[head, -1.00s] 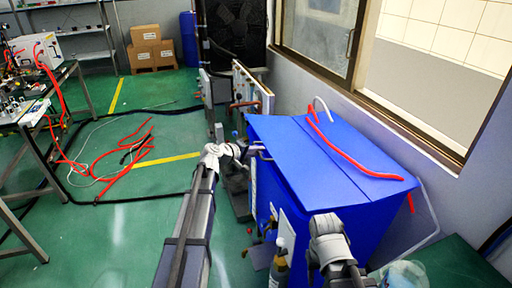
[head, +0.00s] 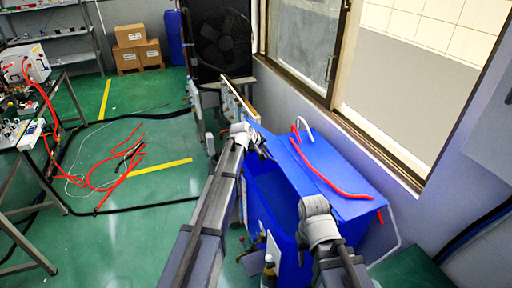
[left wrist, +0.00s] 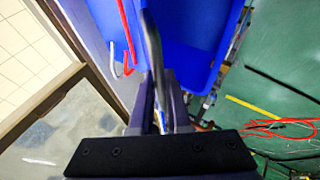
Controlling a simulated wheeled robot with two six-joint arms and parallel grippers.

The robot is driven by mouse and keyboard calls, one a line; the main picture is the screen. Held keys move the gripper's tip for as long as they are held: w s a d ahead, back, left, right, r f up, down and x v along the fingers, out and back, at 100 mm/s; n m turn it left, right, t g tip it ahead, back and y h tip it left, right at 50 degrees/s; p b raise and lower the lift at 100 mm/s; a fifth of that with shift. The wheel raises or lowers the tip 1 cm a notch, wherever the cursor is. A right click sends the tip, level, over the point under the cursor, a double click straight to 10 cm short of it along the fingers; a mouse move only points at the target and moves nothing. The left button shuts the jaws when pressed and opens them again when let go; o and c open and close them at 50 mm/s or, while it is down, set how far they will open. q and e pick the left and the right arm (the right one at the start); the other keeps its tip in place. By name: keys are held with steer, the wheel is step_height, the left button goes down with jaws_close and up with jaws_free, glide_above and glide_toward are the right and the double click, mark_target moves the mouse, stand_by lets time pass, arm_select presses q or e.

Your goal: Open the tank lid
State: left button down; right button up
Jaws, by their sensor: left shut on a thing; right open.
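The blue tank (head: 287,238) stands right of centre in the head view. Its blue lid (head: 345,208) is tilted up on the left side, and the tank's dark blue inside shows below it. A red hose (head: 325,178) and a white bent pipe (head: 304,127) lie along the lid's top. My left gripper (head: 262,150) is at the lid's raised left edge, shut on the lid handle. In the left wrist view the handle (left wrist: 151,40) runs up from between the fingers (left wrist: 160,100). My right arm's wrist shows in front of the tank; its fingers are hidden.
A wall with a window frame (head: 345,110) stands close behind the tank on the right. A green table (head: 405,268) is at the lower right. Red hoses (head: 120,170) lie on the floor to the left. The floor between is mostly clear.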

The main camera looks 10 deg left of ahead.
arm_select(q)
steer(key=w+d+r+g+y+p, duration=0.1)
steer(key=w+d+r+p, duration=0.3)
steer(key=d, duration=0.3)
steer(key=w+d+r+g+y+p, duration=0.1)
steer(key=w+d+r+y+p, duration=0.1)
steer(key=w+d+r+p, duration=0.3)
steer(key=shift+w+d+m+p, duration=0.2)
steer(key=shift+d+m+p, duration=0.2)
steer(key=shift+d+p, duration=0.5)
steer(key=shift+d, duration=0.1)
steer(key=c, duration=0.9)
jaws_free()
steer(key=shift+r, duration=0.1)
